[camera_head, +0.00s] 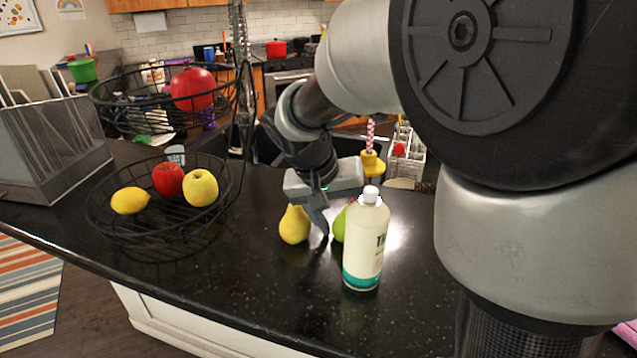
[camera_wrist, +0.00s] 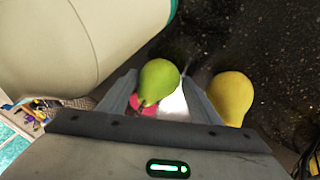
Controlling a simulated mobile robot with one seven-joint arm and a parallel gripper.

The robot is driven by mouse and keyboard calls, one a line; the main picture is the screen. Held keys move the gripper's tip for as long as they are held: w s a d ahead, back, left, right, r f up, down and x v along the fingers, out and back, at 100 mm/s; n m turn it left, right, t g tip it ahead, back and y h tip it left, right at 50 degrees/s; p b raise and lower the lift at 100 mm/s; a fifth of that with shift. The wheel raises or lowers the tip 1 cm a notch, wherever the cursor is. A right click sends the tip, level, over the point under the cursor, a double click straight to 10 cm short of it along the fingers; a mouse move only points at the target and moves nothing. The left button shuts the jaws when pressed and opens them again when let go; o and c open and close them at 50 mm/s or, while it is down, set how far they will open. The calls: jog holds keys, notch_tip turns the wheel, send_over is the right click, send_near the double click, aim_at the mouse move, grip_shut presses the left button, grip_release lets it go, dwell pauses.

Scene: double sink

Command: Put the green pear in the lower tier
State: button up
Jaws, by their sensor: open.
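The green pear (camera_head: 339,225) stands on the black counter, mostly hidden behind the white bottle in the head view. In the wrist view the green pear (camera_wrist: 158,80) shows between the spread fingers of my gripper (camera_wrist: 165,95). My gripper (camera_head: 325,215) is open, low over the counter, with one finger between the green pear and the yellow pear. The two-tier black wire basket stands at the left. Its lower tier (camera_head: 160,240) holds a lemon, a red apple and a yellow apple. Its upper tier (camera_head: 125,125) holds a red apple.
A white bottle (camera_head: 364,245) with a teal base stands close in front of the green pear, and looms at upper left in the wrist view. A yellow pear (camera_head: 294,225) stands just left of my gripper. A grey rack (camera_head: 50,140) stands far left. Counter between basket and yellow pear is clear.

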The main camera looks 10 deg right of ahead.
jog(key=c, duration=1)
